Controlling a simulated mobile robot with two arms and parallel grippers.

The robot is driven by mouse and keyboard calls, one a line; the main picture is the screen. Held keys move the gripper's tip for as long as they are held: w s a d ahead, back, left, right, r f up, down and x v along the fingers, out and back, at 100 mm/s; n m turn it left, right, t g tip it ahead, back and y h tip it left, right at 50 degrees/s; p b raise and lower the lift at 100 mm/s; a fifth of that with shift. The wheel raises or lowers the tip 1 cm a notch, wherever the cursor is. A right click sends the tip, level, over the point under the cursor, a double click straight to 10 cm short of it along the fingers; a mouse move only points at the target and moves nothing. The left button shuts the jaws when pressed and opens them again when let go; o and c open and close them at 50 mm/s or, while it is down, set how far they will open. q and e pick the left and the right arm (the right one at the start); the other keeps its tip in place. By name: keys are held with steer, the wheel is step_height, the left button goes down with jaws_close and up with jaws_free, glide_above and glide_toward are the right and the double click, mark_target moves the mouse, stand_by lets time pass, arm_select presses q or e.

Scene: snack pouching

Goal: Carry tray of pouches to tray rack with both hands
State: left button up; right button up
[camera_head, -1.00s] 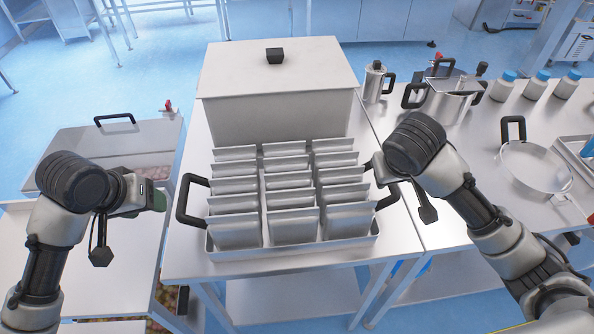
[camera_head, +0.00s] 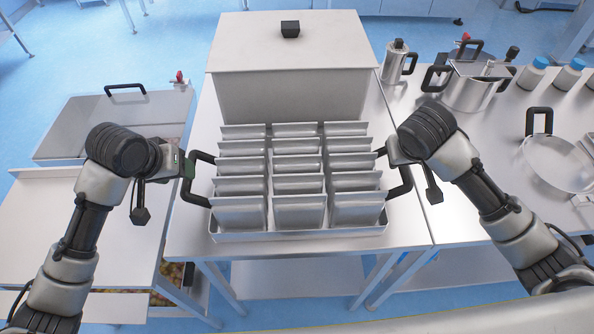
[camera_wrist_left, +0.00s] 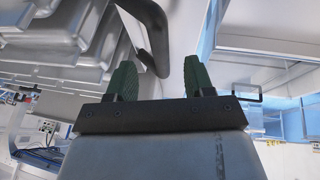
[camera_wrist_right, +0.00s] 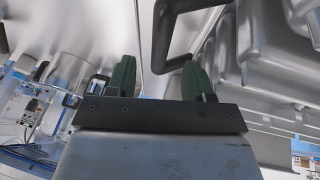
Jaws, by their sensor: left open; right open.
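A metal tray (camera_head: 300,236) stands on the steel table, filled with rows of upright silver pouches (camera_head: 298,185). It has a black handle at each side. My left gripper (camera_head: 188,165) is beside the left handle (camera_head: 199,180). In the left wrist view the open green fingers (camera_wrist_left: 158,80) are close to that handle (camera_wrist_left: 150,30), which shows ahead of them. My right gripper (camera_head: 386,160) is beside the right handle (camera_head: 402,181). In the right wrist view its open fingers (camera_wrist_right: 157,78) have the handle (camera_wrist_right: 165,40) ahead, between and near them. Neither gripper is shut on a handle.
A large lidded metal box (camera_head: 291,70) stands directly behind the tray. Pots (camera_head: 470,92), a metal canister (camera_head: 398,65) and a round pan (camera_head: 557,163) are on the right table. A lidded bin (camera_head: 110,125) is on the left. The table's front edge is clear.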

arm_select(q)
steer(key=x, duration=0.5)
steer(key=shift+w+d+f, duration=0.1)
steer(key=shift+f, duration=0.3)
arm_select(e)
steer(key=x, duration=0.5)
steer(key=shift+w+d+f, duration=0.1)
steer(key=shift+f, duration=0.25)
arm_select(q)
jaws_close()
arm_select(e)
jaws_close()
